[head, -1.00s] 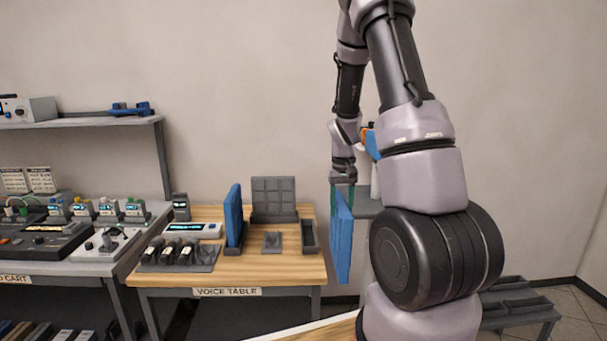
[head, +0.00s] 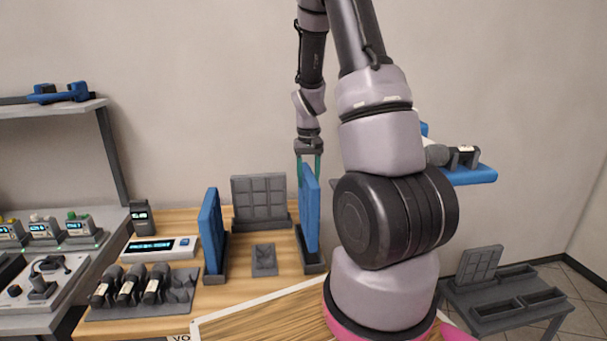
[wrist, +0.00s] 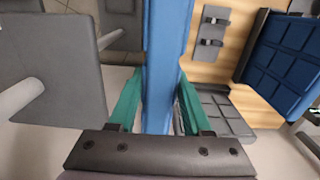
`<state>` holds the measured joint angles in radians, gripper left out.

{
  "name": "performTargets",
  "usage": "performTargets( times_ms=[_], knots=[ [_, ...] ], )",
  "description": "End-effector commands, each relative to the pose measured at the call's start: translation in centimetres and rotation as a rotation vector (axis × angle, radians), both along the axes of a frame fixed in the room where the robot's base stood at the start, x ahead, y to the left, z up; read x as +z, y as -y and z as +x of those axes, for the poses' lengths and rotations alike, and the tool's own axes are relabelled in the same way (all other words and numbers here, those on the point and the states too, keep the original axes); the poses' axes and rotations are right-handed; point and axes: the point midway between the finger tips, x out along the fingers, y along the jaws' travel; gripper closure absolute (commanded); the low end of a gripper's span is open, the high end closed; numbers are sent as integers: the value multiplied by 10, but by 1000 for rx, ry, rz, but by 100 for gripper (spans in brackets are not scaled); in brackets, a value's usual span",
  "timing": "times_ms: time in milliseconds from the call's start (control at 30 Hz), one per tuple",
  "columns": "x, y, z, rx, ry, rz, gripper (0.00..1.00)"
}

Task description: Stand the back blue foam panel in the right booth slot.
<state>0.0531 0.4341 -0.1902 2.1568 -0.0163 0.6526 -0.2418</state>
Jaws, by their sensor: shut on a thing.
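My gripper (head: 308,170) is shut on the top of a blue foam panel (head: 311,212), which hangs upright over the right booth slot (head: 313,264) on the wooden table. The panel's lower edge overlaps the grey slot in the head view; I cannot tell whether it is inside it or just above. In the wrist view the panel (wrist: 165,60) runs between the two green fingers. Another blue panel (head: 211,232) stands upright in the left booth slot (head: 215,275). A grey tiled panel (head: 259,198) stands at the back of the booth.
A small grey pad (head: 264,260) lies between the side panels. To the left are a tray of dark microphones (head: 140,292) and a white display unit (head: 158,248). A wood board with a white edge (head: 255,315) is in front. A grey side table (head: 508,300) stands at right.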

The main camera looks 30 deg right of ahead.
Motion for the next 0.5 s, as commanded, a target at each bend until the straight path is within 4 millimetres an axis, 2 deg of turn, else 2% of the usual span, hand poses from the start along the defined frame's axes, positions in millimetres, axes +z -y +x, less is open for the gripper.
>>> performTargets(
  times_ms=[500],
  knots=[
    [-47,0,0,0,-2,1,100]
  ],
)
